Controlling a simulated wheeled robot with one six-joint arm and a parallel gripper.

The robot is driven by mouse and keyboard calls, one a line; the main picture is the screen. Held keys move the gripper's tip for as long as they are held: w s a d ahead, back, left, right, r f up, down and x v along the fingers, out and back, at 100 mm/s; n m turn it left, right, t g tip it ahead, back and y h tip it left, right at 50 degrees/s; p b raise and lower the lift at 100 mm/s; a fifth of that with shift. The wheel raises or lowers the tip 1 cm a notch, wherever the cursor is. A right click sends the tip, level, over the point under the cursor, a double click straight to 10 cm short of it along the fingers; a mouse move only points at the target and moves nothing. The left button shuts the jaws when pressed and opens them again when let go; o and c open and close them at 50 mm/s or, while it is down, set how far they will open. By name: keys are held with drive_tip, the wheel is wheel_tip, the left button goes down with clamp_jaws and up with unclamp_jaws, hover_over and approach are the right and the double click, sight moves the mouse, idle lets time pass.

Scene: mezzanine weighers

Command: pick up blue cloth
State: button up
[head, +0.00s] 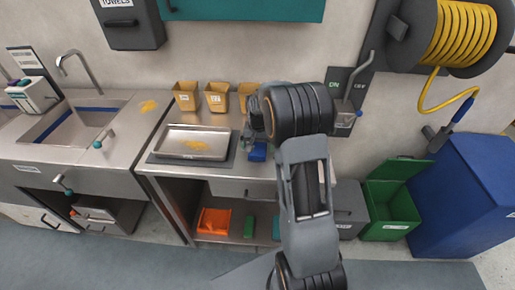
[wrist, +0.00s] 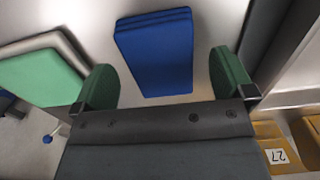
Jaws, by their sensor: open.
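The blue cloth (head: 258,153) lies folded on the steel counter, right of the scale, partly hidden by my arm in the head view. In the wrist view, the blue cloth (wrist: 155,52) shows as a flat stack of layers just beyond the jaws. My gripper (wrist: 165,80) is open, with its two green-padded fingers apart and nothing held between them. The cloth lies roughly in line with the gap between the fingers. In the head view my arm hides most of the gripper.
A tray (head: 188,153) with yellow bits sits on the scale. Several tan bins (head: 216,97) stand behind it against the wall. A green flat item (wrist: 42,78) lies left of the cloth in the wrist view. An orange item (head: 214,221) is on the lower shelf.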

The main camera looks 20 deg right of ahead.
drive_tip(key=shift+f, duration=0.95)
drive_tip(key=shift+c, duration=0.4)
drive_tip(key=c, duration=0.9)
